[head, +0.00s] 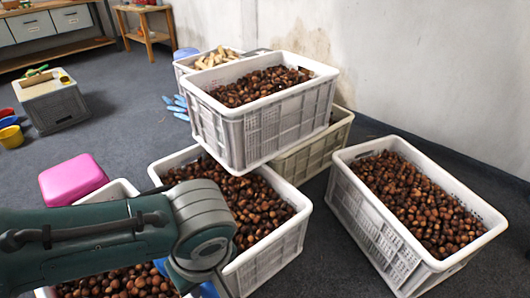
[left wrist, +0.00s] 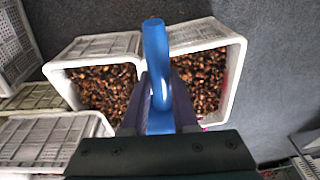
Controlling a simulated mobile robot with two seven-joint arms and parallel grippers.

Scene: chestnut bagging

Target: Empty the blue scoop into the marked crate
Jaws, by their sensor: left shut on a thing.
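My left gripper (left wrist: 160,108) is shut on the handle of the blue scoop (left wrist: 155,40) in the left wrist view. The scoop's bowl and contents are hidden there. In the head view my left arm covers most of the scoop; a blue patch (head: 208,290) shows beside my gripper. White crates of chestnuts stand around: one at the middle (head: 283,243), one on top of the stack (head: 240,140), one at the right (head: 375,235). A front-left crate (head: 118,190) is partly behind my arm. I cannot tell which crate is marked. My right gripper is not in view.
A cream crate (head: 318,152) is under the stacked one. A pink box (head: 72,180), blue gloves (head: 177,106) and a yellow bucket (head: 11,136) are at the left, near a small grey crate (head: 55,108). Grey floor is free at front right of the middle crate.

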